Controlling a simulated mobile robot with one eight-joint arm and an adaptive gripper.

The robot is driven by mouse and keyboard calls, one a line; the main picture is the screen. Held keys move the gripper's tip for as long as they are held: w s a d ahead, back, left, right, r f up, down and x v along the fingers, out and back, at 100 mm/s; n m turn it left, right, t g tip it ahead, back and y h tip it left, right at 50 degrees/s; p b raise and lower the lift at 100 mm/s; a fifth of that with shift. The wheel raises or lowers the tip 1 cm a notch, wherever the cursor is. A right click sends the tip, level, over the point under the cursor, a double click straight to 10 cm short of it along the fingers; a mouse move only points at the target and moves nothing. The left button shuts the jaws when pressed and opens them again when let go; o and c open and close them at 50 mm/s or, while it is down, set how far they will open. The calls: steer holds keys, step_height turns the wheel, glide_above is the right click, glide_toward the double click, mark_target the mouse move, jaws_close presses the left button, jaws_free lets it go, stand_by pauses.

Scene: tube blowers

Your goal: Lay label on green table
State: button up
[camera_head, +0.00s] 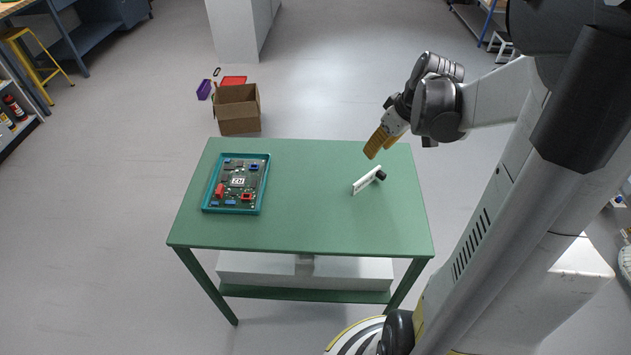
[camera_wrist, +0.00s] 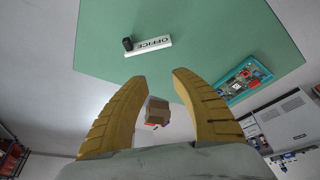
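The label (camera_head: 364,182) is a white strip on the right half of the green table (camera_head: 310,222). In the wrist view the label (camera_wrist: 151,46) reads "OFFICE". It looks propped up on its edge rather than flat. A small black cylinder (camera_head: 381,175) is at one end of it, also seen in the wrist view (camera_wrist: 127,43); whether they touch is not clear. My gripper (camera_head: 379,150) is above the table's back right edge, beyond the label and clear of it. Its yellow fingers (camera_wrist: 158,78) are apart with nothing between them.
A teal tray (camera_head: 207,208) with a circuit board (camera_head: 240,182) lies on the table's left side. The middle of the tabletop is bare. A cardboard box (camera_head: 238,112) stands on the floor behind the table, with a purple item (camera_head: 204,89) and a red item (camera_head: 234,79) nearby.

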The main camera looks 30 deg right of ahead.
steer(key=s+a+r+t, duration=0.1)
steer(key=s+a+r, duration=0.1)
steer(key=a, duration=0.6)
steer(key=s+a+r+m+t, duration=0.1)
steer(key=s+a+r, duration=0.2)
steer(key=a, duration=0.5)
steer(key=s+a+r+m, duration=0.1)
steer(key=s+a, duration=0.3)
steer(key=a, duration=0.4)
steer(key=shift+a+r+t+h, duration=0.3)
steer(key=shift+r+t, duration=0.1)
steer(key=shift+r, duration=0.5)
